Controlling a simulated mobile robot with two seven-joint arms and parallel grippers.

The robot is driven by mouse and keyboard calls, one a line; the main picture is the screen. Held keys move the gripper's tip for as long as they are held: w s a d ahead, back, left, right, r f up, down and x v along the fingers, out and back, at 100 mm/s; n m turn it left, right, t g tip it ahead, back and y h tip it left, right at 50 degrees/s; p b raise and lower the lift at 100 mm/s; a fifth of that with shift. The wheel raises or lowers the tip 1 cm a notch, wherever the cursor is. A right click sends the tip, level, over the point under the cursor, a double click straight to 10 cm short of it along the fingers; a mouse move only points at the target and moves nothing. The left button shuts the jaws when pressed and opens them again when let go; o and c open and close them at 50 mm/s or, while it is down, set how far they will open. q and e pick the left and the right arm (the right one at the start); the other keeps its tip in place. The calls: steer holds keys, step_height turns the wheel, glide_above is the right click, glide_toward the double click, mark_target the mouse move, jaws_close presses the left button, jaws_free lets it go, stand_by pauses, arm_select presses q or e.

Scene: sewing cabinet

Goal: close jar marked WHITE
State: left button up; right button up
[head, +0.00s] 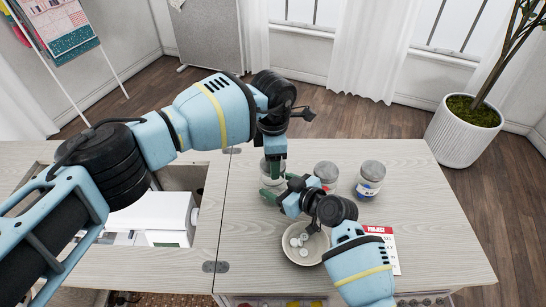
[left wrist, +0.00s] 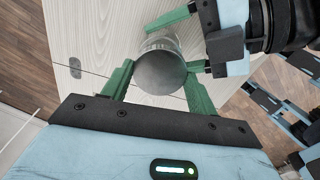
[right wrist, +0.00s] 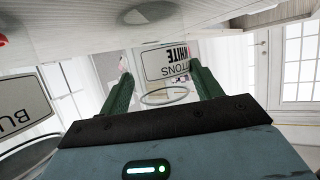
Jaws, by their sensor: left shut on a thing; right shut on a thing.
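The jar marked WHITE (right wrist: 167,66) stands on the cabinet top, its label upside down in the right wrist view. In the head view the jar (head: 271,183) is partly hidden by my grippers. My right gripper (head: 279,188) is shut on the jar body from the side; its fingers flank the jar in the right wrist view. My left gripper (head: 273,163) reaches down from above and is shut on the grey round lid (left wrist: 160,72). The lid is over the jar; whether it is seated on the rim I cannot tell.
Two lidded jars (head: 326,172) (head: 371,176) stand to the right. A bowl (head: 290,253) with white buttons and a red-headed card (head: 388,250) lie nearer the front. A white sewing machine (head: 165,212) sits in the opening at left. The tabletop's right side is clear.

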arm_select(q)
steer(key=shift+f, duration=0.9)
steer(key=shift+f, duration=0.55)
